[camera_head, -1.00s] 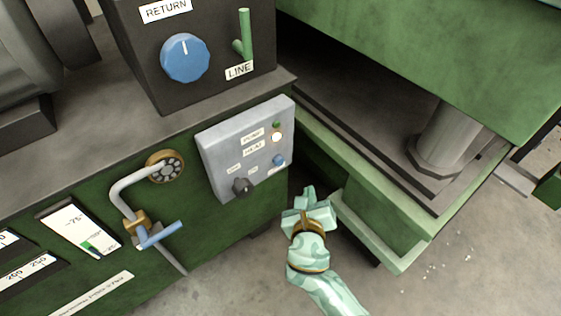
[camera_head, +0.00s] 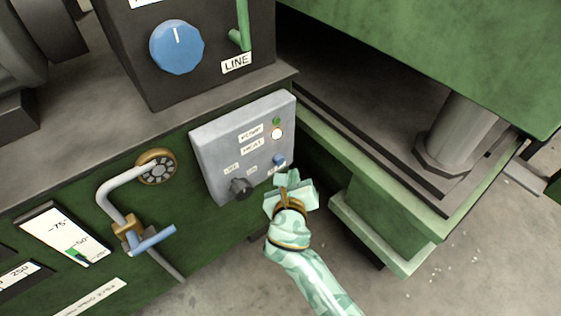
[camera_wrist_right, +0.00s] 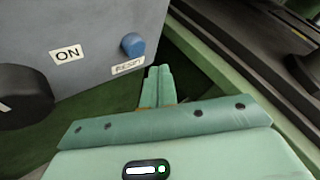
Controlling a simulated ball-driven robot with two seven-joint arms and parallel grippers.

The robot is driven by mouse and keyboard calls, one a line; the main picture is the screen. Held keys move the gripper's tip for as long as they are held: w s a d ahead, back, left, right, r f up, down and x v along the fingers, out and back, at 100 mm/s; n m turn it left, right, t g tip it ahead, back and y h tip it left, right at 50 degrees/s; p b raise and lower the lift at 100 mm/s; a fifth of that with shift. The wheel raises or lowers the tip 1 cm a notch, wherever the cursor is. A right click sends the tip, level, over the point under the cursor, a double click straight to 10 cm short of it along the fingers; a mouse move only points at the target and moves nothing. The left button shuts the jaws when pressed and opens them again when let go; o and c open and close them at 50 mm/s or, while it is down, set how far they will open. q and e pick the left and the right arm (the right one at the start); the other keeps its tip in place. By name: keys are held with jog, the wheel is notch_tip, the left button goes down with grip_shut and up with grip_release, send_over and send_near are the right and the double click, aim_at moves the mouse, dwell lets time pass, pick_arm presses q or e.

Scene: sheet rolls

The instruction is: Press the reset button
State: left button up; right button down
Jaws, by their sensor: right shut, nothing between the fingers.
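The reset button is a small blue knob (camera_head: 279,160) at the lower right of the grey control panel (camera_head: 215,140). In the right wrist view the blue button (camera_wrist_right: 133,45) stands above a RESET label (camera_wrist_right: 128,66). My right gripper (camera_head: 286,176) is just below the button in the head view, shut and empty. In the right wrist view its fingertips (camera_wrist_right: 159,72) are together, below and right of the button, and look apart from it. My left gripper is not in view.
A black knob (camera_head: 240,188) sits at the panel's lower left, with an ON label (camera_wrist_right: 67,55) nearby. A green ledge (camera_head: 390,225) is close on the right. A bent pipe with a blue-handled valve (camera_head: 152,240) is on the left.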

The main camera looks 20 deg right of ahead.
aim_at(279, 160)
jog(key=shift+w+a, duration=0.25)
jog(key=shift+w, duration=0.55)
jog(key=shift+r, duration=0.1)
dwell(1.4)
jog(key=shift+w, duration=0.1)
jog(key=shift+w+a+p, duration=0.15)
jog(key=shift+w+p, duration=0.15)
